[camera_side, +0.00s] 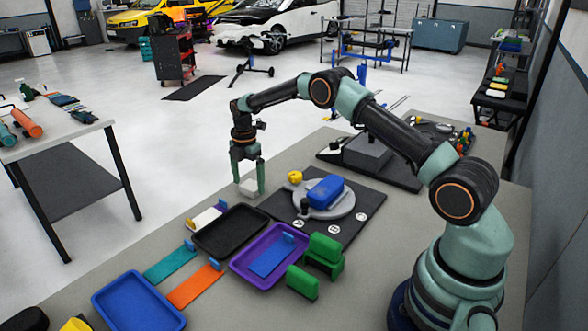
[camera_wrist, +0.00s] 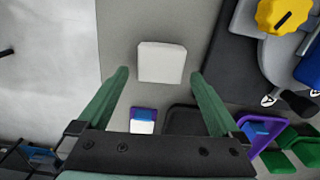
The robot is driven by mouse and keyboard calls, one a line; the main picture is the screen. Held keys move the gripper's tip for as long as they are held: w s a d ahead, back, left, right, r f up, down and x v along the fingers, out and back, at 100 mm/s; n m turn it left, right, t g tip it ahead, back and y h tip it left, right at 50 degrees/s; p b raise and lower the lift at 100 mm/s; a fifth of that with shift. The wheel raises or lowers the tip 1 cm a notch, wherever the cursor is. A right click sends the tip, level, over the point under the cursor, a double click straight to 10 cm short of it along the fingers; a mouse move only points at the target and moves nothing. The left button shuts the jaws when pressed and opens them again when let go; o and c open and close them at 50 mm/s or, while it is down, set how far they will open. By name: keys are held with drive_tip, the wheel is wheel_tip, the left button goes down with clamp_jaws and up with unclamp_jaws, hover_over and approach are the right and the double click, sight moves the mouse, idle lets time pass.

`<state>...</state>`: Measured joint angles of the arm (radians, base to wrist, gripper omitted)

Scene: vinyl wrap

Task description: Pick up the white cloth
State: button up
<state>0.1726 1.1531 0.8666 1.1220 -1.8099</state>
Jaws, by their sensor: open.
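The white cloth (camera_wrist: 162,62) is a small, pale, block-like piece on the grey table. In the wrist view it lies just beyond and between the fingertips of my gripper (camera_wrist: 160,78). In the side view the cloth (camera_side: 248,187) shows at the fingertips of my gripper (camera_side: 251,178), partly hidden by a finger. The two green fingers are open, one to each side of the cloth, with gaps between them and it in the wrist view. Whether the tips reach the table is hard to tell.
A dark mat (camera_side: 366,204) with a blue block (camera_side: 325,191) on a grey disc and a yellow knob (camera_side: 295,177) lies to the right. A black tray (camera_side: 203,246), a purple tray (camera_side: 247,279) and green blocks (camera_side: 302,283) stand nearer the camera. The table edge is left.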

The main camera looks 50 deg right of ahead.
sight(250, 187)
drive_tip(key=shift+f, duration=0.75)
drive_tip(key=c, duration=1.2)
drive_tip(key=shift+r, duration=0.15)
drive_tip(key=shift+c, duration=0.2)
wheel_tip(250, 187, up, 20)
drive_tip(key=o, duration=0.6)
drive_tip(key=c, duration=0.5)
